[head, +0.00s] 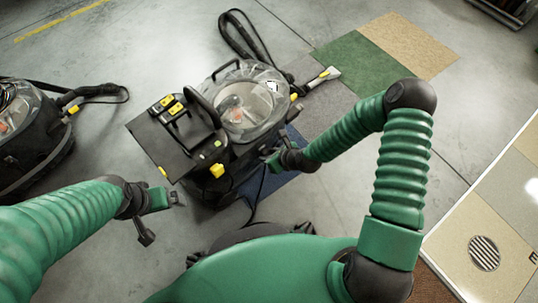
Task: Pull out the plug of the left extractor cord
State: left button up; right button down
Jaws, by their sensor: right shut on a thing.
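A black and grey extractor (215,175) with a clear domed tank (240,105) and yellow latches stands in the middle of the view. A second extractor (30,135) is cut off by the left edge. A thin dark cord (253,207) runs down to the floor from the middle machine's near right side. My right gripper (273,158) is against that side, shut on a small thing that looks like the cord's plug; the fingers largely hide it. My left gripper (163,217) is open and empty, in front of the middle machine's left corner, apart from it.
A black hose (245,38) loops behind the middle machine, and a nozzle (322,78) lies to its right. Green and tan carpet squares (360,65) lie at the back. A sample board with a round vent (484,252) is at the right. Grey floor lies between the machines.

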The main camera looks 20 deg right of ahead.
jog(key=c, duration=0.9)
grip_release()
jog(key=s+d+r+n+g+h+p, duration=0.1)
jog(key=s+d+r+n+p, duration=0.25)
jog(key=s+r+n, duration=0.2)
jog(key=s+d+r+n+g+p, duration=0.2)
jog(key=s+r+n+p, duration=0.2)
jog(key=r+n, duration=0.15)
jog(key=s+d+r+n+g+h+p, duration=0.1)
jog(key=s+d+r+n+p, duration=0.1)
jog(key=s+r+n+p, duration=0.3)
jog(key=r+n+p, duration=0.4)
jog(key=r+p, duration=0.8)
jog(key=r, duration=0.5)
jog(key=a+r+n+h+p, duration=0.1)
jog(key=r+n+p, duration=0.4)
jog(key=r+p, duration=0.7)
jog(key=s+r+n+p, duration=0.1)
jog(key=r+n+p, duration=0.4)
jog(key=r+p, duration=0.7)
jog(key=shift+s+a+r+h+p, duration=0.1)
jog(key=shift+r+h+p, duration=0.05)
jog(key=shift+r, duration=1.8)
jog(key=shift+w+a+r+h+p, duration=0.1)
jog(key=shift+a+r, duration=0.05)
jog(key=shift+r, duration=1.8)
jog(key=shift+s+a+r+h+p, duration=0.1)
jog(key=shift+r+h+p, duration=0.05)
jog(key=shift+r, duration=1.8)
